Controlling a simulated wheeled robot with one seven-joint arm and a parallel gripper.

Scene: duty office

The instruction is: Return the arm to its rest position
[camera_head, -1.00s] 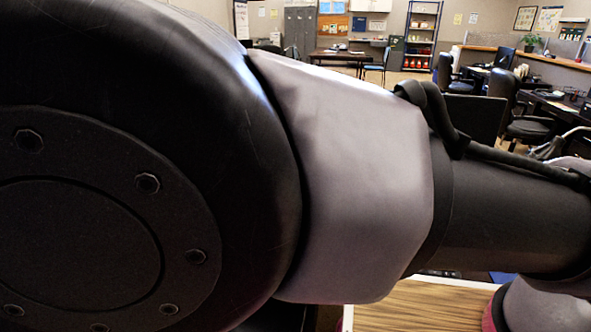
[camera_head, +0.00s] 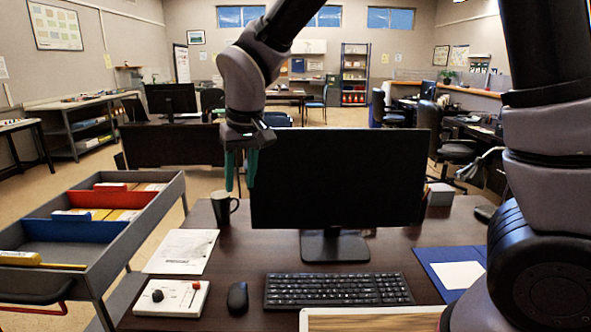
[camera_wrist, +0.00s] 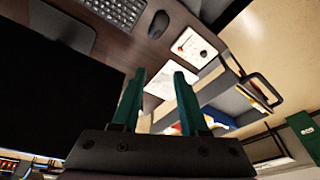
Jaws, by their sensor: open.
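My gripper (camera_head: 241,170) hangs from my raised arm in the head view, its green fingers pointing down and spread apart with nothing between them. It is just left of the black monitor (camera_head: 335,180) and above the dark mug (camera_head: 222,207) on the desk. In the wrist view my gripper (camera_wrist: 158,95) shows its two green fingers apart and empty, with the monitor (camera_wrist: 40,95) at the left. Part of my arm fills the right side of the head view.
The dark desk (camera_head: 235,265) holds a keyboard (camera_head: 337,290), a mouse (camera_head: 238,297), a white control box (camera_head: 172,298), a paper (camera_head: 182,251) and a blue folder (camera_head: 440,262). A grey cart (camera_head: 165,203) with file trays stands at the left. A wooden board (camera_head: 370,320) lies in front.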

